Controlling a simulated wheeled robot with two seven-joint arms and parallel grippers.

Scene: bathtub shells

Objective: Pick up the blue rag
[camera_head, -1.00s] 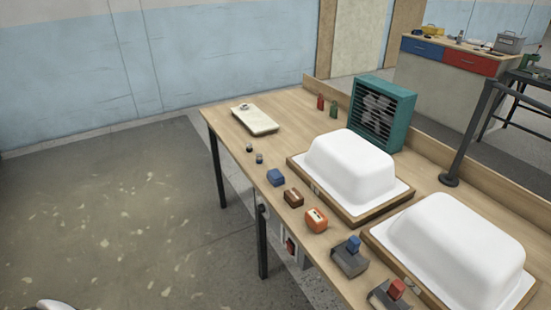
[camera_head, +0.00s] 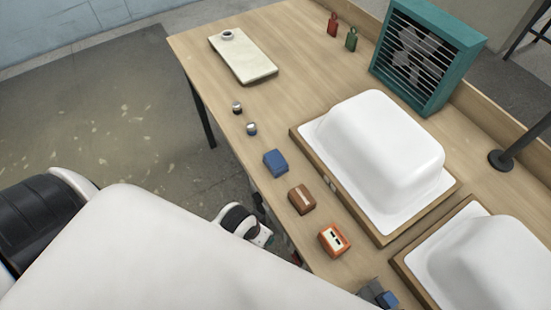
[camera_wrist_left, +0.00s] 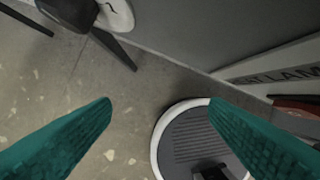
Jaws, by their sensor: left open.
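The blue rag (camera_head: 276,162) looks like a small folded blue block. It lies on the wooden workbench (camera_head: 205,62) near its front edge, between small bottles and a brown block. My left gripper (camera_wrist_left: 160,102) shows in the left wrist view as two teal fingers spread wide with nothing between them. Grey floor lies below the fingers, and the rag is not in that view. In the head view, white and black parts of my arm are low, in front of the bench edge. The fingers cannot be made out there. My right gripper is not in view.
A brown block (camera_head: 302,199) and an orange block (camera_head: 334,240) lie right of the rag. Two small bottles (camera_head: 251,129) stand left of it. A white tub shell (camera_head: 385,135) sits behind on a wooden board. A teal fan (camera_head: 425,55) stands at the back.

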